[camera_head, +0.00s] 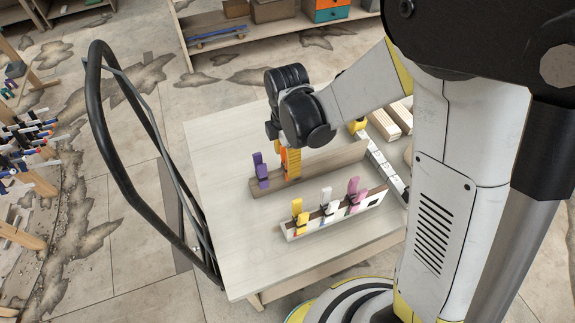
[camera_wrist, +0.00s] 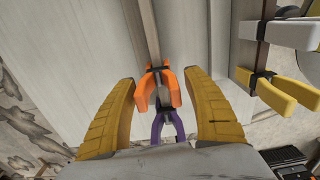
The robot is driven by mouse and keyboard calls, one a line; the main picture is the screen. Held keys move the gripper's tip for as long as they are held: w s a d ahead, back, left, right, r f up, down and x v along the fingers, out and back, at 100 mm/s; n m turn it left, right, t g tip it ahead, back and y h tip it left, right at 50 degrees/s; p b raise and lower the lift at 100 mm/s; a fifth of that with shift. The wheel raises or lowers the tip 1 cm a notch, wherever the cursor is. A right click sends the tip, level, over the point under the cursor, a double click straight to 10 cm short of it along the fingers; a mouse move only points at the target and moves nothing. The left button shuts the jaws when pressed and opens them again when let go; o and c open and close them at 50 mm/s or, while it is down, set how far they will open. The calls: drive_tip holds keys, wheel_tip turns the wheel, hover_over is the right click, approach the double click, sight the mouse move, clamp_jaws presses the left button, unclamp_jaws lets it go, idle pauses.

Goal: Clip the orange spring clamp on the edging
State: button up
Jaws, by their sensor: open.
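The orange spring clamp (camera_wrist: 173,87) sits at the edging (camera_wrist: 146,32) in the wrist view, with its black jaws across the strip and its handles toward me. It looks clipped on there. My gripper (camera_wrist: 160,78) is open, with one yellow finger on each side of the clamp and visible gaps between. In the head view my gripper (camera_head: 291,165) points down over the rear edging strip (camera_head: 328,167) and mostly hides the orange clamp.
A front strip (camera_head: 322,224) carries yellow (camera_head: 298,213), white (camera_head: 327,203) and pink (camera_head: 354,192) clamps. The pale tabletop (camera_head: 226,205) is clear at left. A black cart handle (camera_head: 120,85) rises at its left edge. Wooden pieces (camera_head: 385,123) lie at the right rear.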

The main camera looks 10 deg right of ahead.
wheel_tip(320, 180, down, 3)
drive_tip(key=shift+w+f, duration=0.1)
drive_tip(key=shift+f, duration=0.1)
clamp_jaws()
idle(0.3)
